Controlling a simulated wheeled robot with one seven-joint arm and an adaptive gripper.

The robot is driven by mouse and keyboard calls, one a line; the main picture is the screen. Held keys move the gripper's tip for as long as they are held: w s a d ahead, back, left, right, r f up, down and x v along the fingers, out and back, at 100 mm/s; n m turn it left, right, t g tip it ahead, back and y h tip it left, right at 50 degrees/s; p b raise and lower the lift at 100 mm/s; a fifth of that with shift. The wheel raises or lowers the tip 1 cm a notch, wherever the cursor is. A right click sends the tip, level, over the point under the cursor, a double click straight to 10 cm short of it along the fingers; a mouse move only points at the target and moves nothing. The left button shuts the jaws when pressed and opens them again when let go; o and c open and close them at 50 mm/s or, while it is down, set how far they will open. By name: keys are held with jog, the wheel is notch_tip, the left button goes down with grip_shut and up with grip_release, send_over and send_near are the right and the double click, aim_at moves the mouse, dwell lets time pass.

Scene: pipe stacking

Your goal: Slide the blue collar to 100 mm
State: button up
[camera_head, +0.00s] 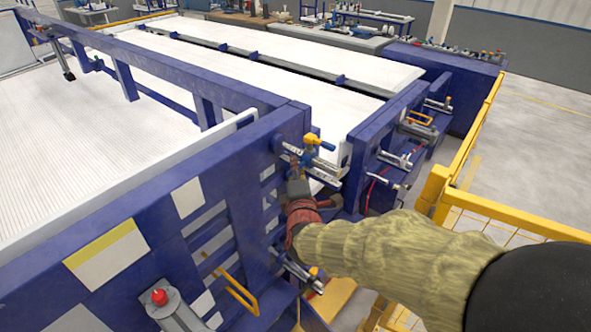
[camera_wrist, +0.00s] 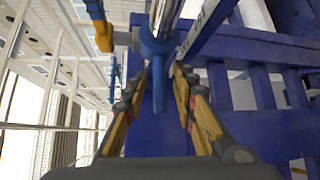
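The blue collar (camera_wrist: 158,44) sits around a bright metal rod (camera_wrist: 167,12) in the wrist view, with a blue tab (camera_wrist: 157,88) pointing toward me. My gripper (camera_wrist: 160,72) is open, with one finger on each side of the tab. Gaps show between the tab and both fingers, so I see no grip on it. In the head view my gripper (camera_head: 298,180) is at the end post of the blue frame, just below the metal rod (camera_head: 318,174). The collar is small there, near the gripper's tip, and hard to make out. No readable scale mark shows.
A yellow fitting (camera_head: 312,140) with a blue lever (camera_head: 326,146) stands just above the rod. Blue frame posts (camera_head: 292,130) are close on the left, and a second blue rack (camera_head: 385,140) is to the right. A yellow railing (camera_head: 500,212) runs beside my arm.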

jog(key=shift+s, duration=0.15)
jog(key=s+r, duration=0.1)
jog(key=s, duration=1)
jog(key=shift+s+r, duration=0.3)
